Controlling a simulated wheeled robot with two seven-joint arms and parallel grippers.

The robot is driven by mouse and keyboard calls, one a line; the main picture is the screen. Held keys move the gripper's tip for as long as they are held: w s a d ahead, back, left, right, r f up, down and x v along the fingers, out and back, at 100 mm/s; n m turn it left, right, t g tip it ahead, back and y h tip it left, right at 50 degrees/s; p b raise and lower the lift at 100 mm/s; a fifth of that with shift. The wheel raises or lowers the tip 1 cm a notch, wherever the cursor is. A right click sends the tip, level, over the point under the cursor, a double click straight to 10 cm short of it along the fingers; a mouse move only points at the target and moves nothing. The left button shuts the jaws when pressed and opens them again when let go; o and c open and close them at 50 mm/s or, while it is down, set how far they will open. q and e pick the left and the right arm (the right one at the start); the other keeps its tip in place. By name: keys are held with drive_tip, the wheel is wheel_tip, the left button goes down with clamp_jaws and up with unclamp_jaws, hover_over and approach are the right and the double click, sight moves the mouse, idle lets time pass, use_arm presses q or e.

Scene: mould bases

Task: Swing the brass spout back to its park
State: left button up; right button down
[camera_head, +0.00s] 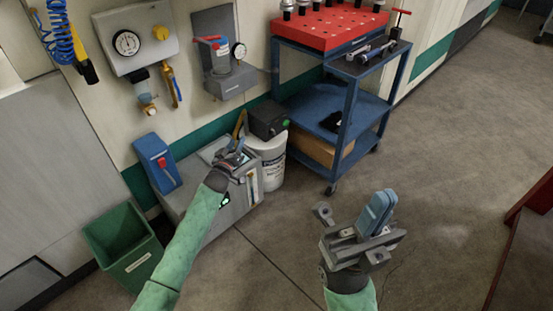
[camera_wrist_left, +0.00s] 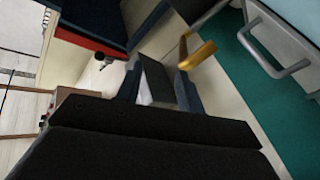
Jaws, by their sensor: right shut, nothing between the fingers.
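The brass spout (camera_head: 240,122) shows as a slim yellow-brown piece beside the black box on the white drum. In the left wrist view a bent brass piece (camera_wrist_left: 197,58), which looks like the spout, lies right of the fingertips with a visible gap. My left gripper (camera_head: 236,148) is just below the spout in the head view. Its fingers (camera_wrist_left: 160,80) stand apart, with a grey surface showing between them; no held object is visible. My right gripper (camera_head: 378,208) is shut and empty over the floor at the right. I cannot make out the spout's park.
The black box (camera_head: 268,119) with a green button stands on the white drum (camera_head: 272,165). A grey cabinet (camera_head: 240,200) is under my left gripper. A blue cart (camera_head: 345,95) stands behind at right, a green bin (camera_head: 122,246) at left.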

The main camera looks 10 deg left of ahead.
use_arm(q)
drive_tip(key=s+d+r+m+t+h+b, duration=0.1)
drive_tip(key=s+d+r+m+h+b, duration=0.1)
drive_tip(key=s+d+r+m+h, duration=0.2)
drive_tip(key=s+d+r+m+t+h+b, duration=0.2)
drive_tip(key=s+d+r+m+h, duration=0.2)
drive_tip(key=s+d+r, duration=0.5)
drive_tip(key=s+d+h, duration=0.1)
drive_tip(key=s+d, duration=0.3)
drive_tip(key=s, duration=0.1)
drive_tip(key=shift+s+d+r+h, duration=0.2)
drive_tip(key=shift+s+d+h, duration=0.05)
drive_tip(key=shift+s+h, duration=0.05)
